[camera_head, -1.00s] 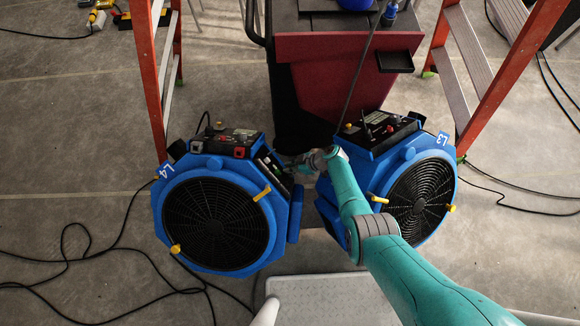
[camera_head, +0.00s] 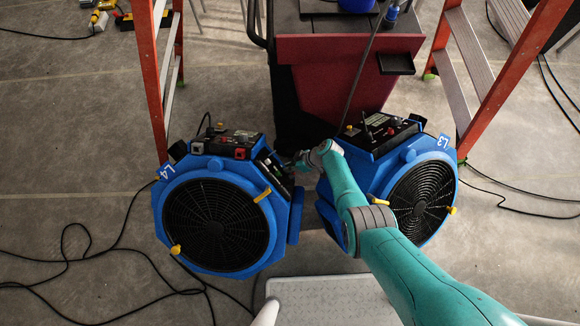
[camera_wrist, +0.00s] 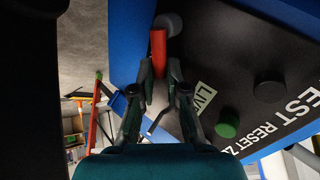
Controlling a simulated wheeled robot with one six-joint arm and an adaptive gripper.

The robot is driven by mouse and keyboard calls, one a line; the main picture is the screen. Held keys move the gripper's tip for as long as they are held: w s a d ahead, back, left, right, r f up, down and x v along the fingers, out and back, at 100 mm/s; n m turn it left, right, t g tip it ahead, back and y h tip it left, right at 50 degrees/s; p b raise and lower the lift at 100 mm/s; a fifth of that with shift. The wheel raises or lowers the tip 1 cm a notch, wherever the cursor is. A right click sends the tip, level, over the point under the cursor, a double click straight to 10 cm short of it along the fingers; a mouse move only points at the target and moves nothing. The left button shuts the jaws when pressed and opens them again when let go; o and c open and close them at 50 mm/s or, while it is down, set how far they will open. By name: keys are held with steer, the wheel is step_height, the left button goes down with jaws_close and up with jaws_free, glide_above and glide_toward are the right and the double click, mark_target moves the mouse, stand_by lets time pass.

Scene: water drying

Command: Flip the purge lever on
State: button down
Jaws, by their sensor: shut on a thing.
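In the wrist view a red lever (camera_wrist: 158,52) stands on the dark control panel (camera_wrist: 235,50) of a blue machine. A grey round end shows just above it. My gripper (camera_wrist: 159,72) is shut on this red lever, one finger on each side. In the head view my gripper (camera_head: 288,164) is at the right side panel of the blue fan unit marked L4 (camera_head: 282,222); the lever is too small and covered to make out there. No "purge" label is readable.
The panel also has a green knob (camera_wrist: 228,122) and a black knob (camera_wrist: 269,87) near white lettering. A second blue fan unit, L3 (camera_head: 444,165), stands close on the right. Orange ladders (camera_head: 147,75) flank a red cart (camera_head: 335,75). Black cables (camera_head: 110,247) lie on the floor.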

steer(key=c, duration=1.4)
jaws_free()
steer(key=shift+c, duration=0.2)
steer(key=v, duration=1.2)
